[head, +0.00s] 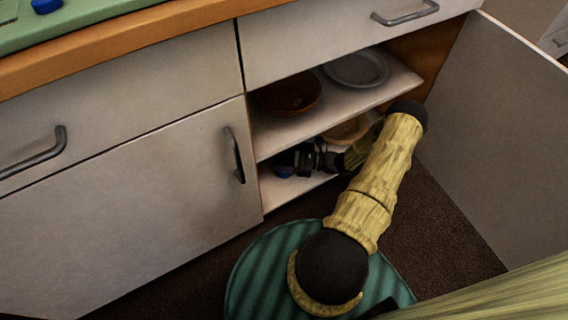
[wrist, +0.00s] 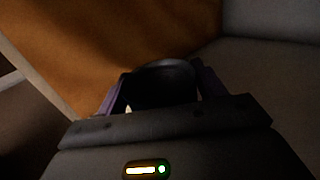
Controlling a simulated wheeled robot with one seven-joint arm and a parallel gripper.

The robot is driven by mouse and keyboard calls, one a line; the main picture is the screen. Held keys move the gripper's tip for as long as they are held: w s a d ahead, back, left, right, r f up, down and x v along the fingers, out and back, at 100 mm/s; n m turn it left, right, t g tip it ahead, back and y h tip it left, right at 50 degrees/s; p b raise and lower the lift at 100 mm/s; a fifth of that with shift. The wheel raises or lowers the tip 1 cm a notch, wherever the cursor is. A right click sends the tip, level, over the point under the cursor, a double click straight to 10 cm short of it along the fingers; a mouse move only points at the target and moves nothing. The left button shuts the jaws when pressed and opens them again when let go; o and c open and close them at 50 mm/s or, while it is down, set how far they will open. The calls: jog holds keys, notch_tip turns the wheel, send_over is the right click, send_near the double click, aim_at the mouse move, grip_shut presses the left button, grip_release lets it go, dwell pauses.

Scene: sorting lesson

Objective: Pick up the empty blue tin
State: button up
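A blue tin (head: 284,172) shows in the head view on the low shelf inside the open cabinet, partly hidden by my gripper. My gripper (head: 296,162) reaches into the cabinet from the right, its tip at the tin. In the wrist view a dark round-topped thing (wrist: 165,86), likely the tin, sits between the two spread fingers of my gripper (wrist: 160,98). The fingers are close on both sides of it. The picture is too dark to tell whether they press on it. Whether the tin is empty cannot be seen.
A brown bowl (head: 290,93) and a grey plate (head: 357,68) stand on the shelf above (head: 300,122). A tan bowl (head: 347,130) is behind my arm on the lower level. The open door (head: 500,130) stands at the right. A blue thing (head: 46,5) is on the green counter surface.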

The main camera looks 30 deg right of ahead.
jog(key=c, duration=0.5)
jog(key=shift+r+p, duration=0.8)
jog(key=shift+p, duration=0.05)
jog(key=p+v, duration=0.2)
jog(key=v, duration=0.4)
jog(key=r+p+v, duration=0.1)
jog(key=p+v, duration=0.2)
jog(key=v, duration=0.3)
jog(key=p+v, duration=0.3)
jog(key=v, duration=0.3)
jog(key=shift+r, duration=0.4)
